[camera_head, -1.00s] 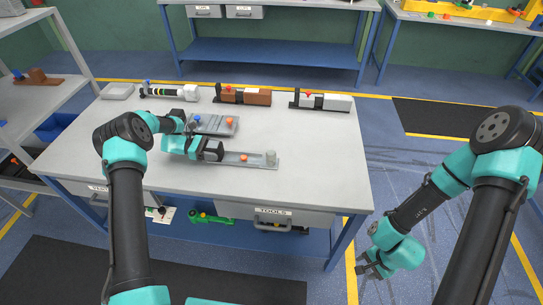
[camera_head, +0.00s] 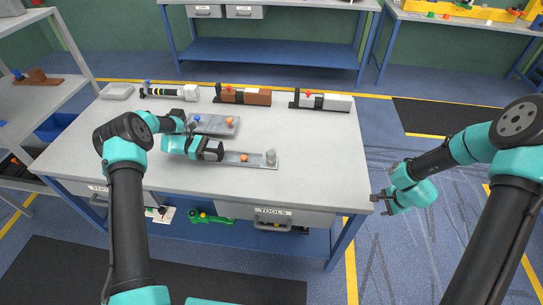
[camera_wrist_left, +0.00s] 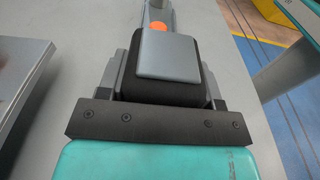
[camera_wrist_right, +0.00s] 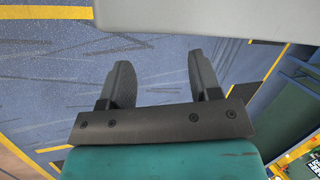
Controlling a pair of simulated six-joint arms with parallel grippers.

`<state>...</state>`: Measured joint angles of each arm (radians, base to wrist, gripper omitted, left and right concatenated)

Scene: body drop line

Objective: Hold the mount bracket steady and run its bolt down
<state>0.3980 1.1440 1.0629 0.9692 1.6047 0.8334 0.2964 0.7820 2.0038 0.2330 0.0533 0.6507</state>
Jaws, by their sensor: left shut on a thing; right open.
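The mount bracket (camera_head: 258,164) is a long flat grey piece on the table, with an orange bolt (camera_head: 244,157) near its middle and a short grey post (camera_head: 270,157) at its right end. My left gripper (camera_head: 214,150) is shut on the bracket's left end. In the left wrist view a grey block (camera_wrist_left: 170,57) sits between its dark jaws, and the orange bolt head (camera_wrist_left: 161,27) shows beyond it. My right gripper (camera_head: 378,203) is open and empty, off the table's right front corner; its spread fingers (camera_wrist_right: 163,82) show over the floor in the right wrist view.
A grey plate (camera_head: 215,130) with a blue and an orange knob lies behind the left gripper. Assemblies with brown (camera_head: 258,96) and white (camera_head: 337,103) blocks stand along the back, beside a striped one (camera_head: 165,92). The table's right side (camera_head: 325,150) is clear.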

